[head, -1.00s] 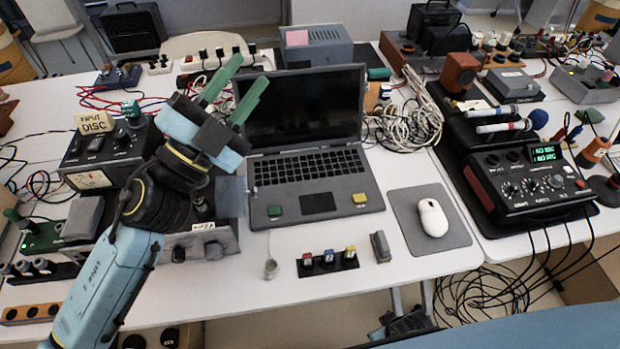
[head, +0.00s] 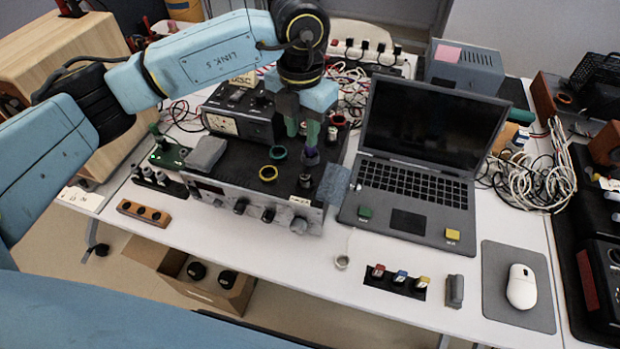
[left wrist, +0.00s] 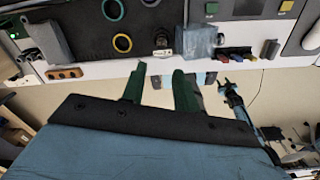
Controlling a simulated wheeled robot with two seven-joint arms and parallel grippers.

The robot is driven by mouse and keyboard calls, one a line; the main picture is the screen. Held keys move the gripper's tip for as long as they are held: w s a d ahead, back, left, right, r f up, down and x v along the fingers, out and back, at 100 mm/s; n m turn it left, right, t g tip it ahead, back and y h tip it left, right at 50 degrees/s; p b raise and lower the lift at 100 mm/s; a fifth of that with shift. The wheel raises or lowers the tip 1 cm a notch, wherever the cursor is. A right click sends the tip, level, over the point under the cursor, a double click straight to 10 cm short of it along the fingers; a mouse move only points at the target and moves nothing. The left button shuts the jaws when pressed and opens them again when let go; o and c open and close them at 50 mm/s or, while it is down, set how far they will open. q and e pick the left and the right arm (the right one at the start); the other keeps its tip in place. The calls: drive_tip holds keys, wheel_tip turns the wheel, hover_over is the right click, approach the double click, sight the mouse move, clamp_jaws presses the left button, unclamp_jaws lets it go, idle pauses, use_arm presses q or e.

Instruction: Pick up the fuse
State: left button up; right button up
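My left gripper (head: 303,135) points down over the back right part of a dark amplifier-like unit (head: 235,160). Its two green fingers are apart, with nothing seen between them in the left wrist view (left wrist: 160,80). A small dark upright piece (head: 306,178) stands on the unit just below the fingers, by a white label; it may be the fuse, but I cannot read the label. It shows past the fingertips in the left wrist view (left wrist: 161,40). A thin blue and black arm, probably my right one, shows small there; its gripper is too small to judge.
A green ring (head: 278,152) and a yellow ring (head: 268,173) lie on the unit. An open laptop (head: 415,190) stands to its right, a labelled meter box (head: 240,115) behind it. Coloured plugs (head: 400,277) and a mouse (head: 521,287) sit further right. White table shows along the front.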

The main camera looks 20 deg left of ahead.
sight(305, 176)
use_arm(q)
wheel_tip(305, 176, down, 13)
drive_tip(key=shift+d+r, duration=0.15)
idle(0.4)
clamp_jaws()
